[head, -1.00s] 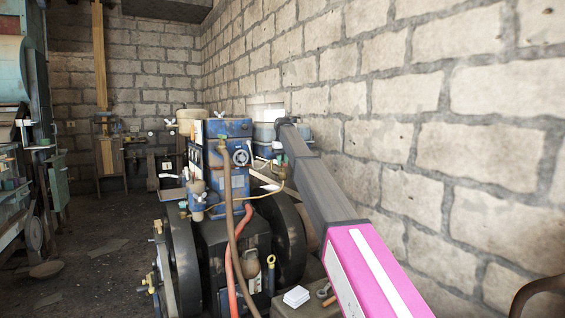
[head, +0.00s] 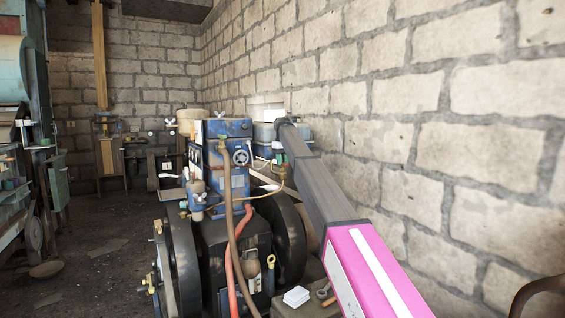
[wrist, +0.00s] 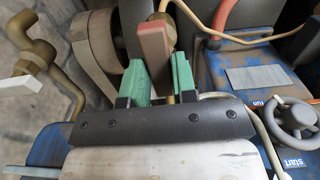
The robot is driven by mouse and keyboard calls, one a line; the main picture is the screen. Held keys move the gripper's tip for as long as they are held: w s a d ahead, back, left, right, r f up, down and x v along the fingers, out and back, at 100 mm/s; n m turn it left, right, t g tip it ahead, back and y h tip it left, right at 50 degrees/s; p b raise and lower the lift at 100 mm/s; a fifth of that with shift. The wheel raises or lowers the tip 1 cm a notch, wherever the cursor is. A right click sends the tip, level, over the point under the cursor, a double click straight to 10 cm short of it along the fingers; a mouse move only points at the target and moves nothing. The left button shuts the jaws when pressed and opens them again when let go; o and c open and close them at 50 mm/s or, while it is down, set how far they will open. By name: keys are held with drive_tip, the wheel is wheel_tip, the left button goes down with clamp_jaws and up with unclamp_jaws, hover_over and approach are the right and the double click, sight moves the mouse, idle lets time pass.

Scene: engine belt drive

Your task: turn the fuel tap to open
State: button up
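In the wrist view the two green fingers of my gripper (wrist: 160,82) stand a little apart. A reddish-brown flat lever (wrist: 153,45), which looks like the fuel tap's handle, sits in the gap between them. Its lower part lies very close to both fingers; I cannot tell whether they press on it. A brass part shows behind the lever. In the head view my gripper (head: 278,160) reaches down at the right side of the blue engine (head: 228,128), near a brass fitting (head: 283,173). The lever cannot be made out clearly there.
A round handwheel (wrist: 296,120) by a "start" label and a thin pale hose lie close to the gripper. Brass pipework (wrist: 40,60) is at left. The black flywheel (head: 288,235) and brown hose (head: 228,195) are below. A block wall (head: 430,120) borders the right.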

drive_tip(key=o, duration=0.3)
drive_tip(key=shift+m, duration=0.3)
